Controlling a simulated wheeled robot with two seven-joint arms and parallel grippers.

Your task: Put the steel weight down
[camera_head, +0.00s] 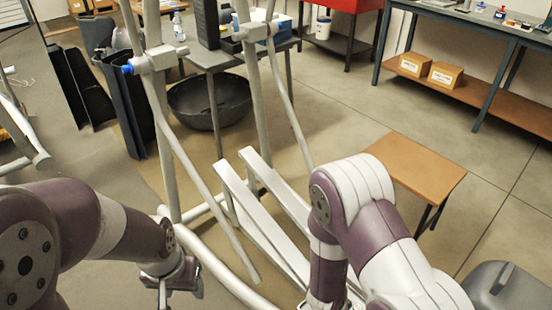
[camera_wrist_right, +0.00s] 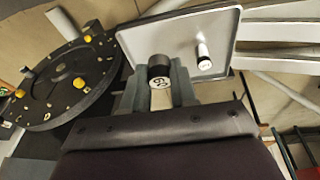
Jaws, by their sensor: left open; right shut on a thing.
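In the right wrist view, my right gripper (camera_wrist_right: 159,92) is shut on a small cylinder with a dark band and a pale, marked end (camera_wrist_right: 160,82), which appears to be the steel weight. Its fingers stand on both sides of it. Behind it is a pale rimmed plate (camera_wrist_right: 222,22); I cannot tell whether the weight touches it. In the head view my right arm hides the weight and the gripper. My left gripper (camera_head: 170,287) is open at the bottom of the head view, with nothing seen in it.
A white cylinder with a dark band (camera_wrist_right: 204,56) is on the plate. A dark disc with yellow knobs (camera_wrist_right: 65,82) is at the left. The elliptical frame (camera_head: 160,100) and its pale rails (camera_head: 250,215) stand ahead. A brown-topped low table (camera_head: 415,165) is at the right.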

